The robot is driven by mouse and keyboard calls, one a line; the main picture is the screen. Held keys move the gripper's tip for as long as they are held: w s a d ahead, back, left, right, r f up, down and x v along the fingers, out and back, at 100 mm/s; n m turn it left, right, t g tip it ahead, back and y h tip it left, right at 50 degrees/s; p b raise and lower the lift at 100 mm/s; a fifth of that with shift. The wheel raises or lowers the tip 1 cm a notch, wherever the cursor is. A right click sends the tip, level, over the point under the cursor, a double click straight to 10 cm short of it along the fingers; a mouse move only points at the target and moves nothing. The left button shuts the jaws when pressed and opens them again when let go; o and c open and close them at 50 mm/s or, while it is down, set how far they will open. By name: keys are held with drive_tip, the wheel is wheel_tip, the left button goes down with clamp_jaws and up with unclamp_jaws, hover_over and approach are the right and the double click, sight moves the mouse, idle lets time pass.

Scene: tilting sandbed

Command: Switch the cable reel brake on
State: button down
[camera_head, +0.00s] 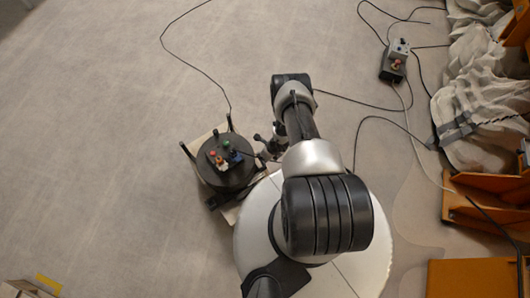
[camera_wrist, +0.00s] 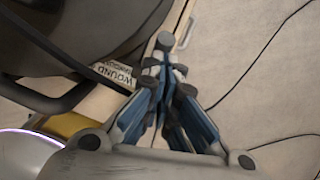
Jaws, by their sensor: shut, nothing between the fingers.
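The cable reel (camera_head: 238,177) is a dark round drum on a pale board, left of my arm in the head view. Its top carries a small panel (camera_head: 222,153) with red, green and other coloured controls. I cannot tell which part is the brake. In the wrist view the dark reel (camera_wrist: 75,30) fills the upper left, with a black bar-like handle (camera_wrist: 40,100) along its lower edge. My gripper (camera_wrist: 165,42) is shut and empty, beside the reel over the board edge. In the head view my gripper (camera_head: 262,143) is small and partly unclear, right of the reel.
A label reading "WOUND" (camera_wrist: 115,72) lies on the board beside the reel. A grey control box (camera_head: 394,62) with cables sits on the floor at the upper right. Orange structures (camera_head: 480,215) and grey rumpled material (camera_head: 470,85) line the right side. The left floor is mostly clear.

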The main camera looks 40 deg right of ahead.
drive_tip(key=shift+r, duration=0.2)
drive_tip(key=shift+r+p, duration=0.65)
drive_tip(key=shift+p, duration=0.2)
